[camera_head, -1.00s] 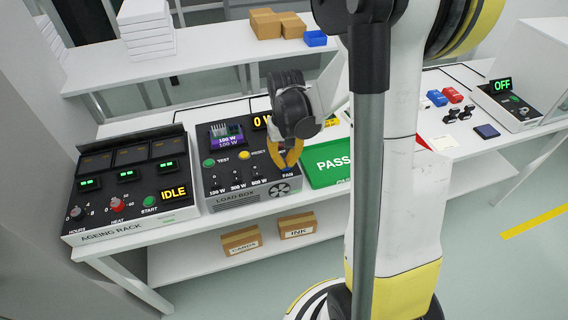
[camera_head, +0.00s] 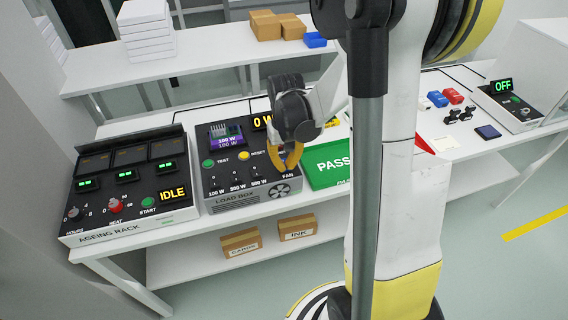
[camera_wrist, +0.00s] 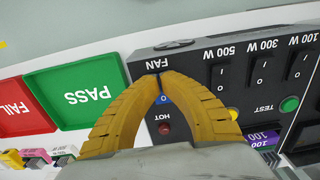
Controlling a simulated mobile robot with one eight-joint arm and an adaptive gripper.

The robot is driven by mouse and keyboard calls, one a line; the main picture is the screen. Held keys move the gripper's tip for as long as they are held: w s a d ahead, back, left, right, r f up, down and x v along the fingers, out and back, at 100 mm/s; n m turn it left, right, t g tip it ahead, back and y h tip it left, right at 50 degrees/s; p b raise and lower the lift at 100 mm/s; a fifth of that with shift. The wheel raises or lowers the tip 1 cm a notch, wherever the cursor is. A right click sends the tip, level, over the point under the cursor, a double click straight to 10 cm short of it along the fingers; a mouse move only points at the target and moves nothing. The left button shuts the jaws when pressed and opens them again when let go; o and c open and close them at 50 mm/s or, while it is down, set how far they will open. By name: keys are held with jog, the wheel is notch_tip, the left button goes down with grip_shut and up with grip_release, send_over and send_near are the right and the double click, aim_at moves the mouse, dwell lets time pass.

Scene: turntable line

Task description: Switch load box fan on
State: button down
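The load box (camera_head: 252,200) is a dark panel on the bench; its display (camera_head: 261,123) reads 0 W, partly hidden by my arm. The blue fan switch (camera_wrist: 164,99), marked 0, shows between my fingers in the wrist view, below the FAN label. My gripper (camera_head: 290,167) has yellow fingers over the fan corner of the box. In the wrist view the tips of my gripper (camera_wrist: 160,76) meet, with nothing seen held between them. They lie at the FAN label end of the switch; whether they touch it I cannot tell. The switch's tilt is partly hidden.
Black load switches (camera_wrist: 259,72) stand beside the fan switch. A red HOT lamp (camera_wrist: 164,128) is close under my fingers. The green PASS tray (camera_head: 322,176) is right of the box, and the ageing rack (camera_head: 130,200) is left.

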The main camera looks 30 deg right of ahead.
jog(key=shift+r+p, duration=2.35)
jog(key=shift+r, duration=1.1)
jog(key=shift+a+r, duration=0.15)
jog(key=shift+r, duration=0.1)
jog(key=s+a+r+n+t+b, duration=0.3)
jog(key=s+a+r+t, duration=0.4)
jog(key=s+a+r, duration=0.4)
jog(key=shift+a+r, duration=0.25)
jog(key=shift+a, duration=0.85)
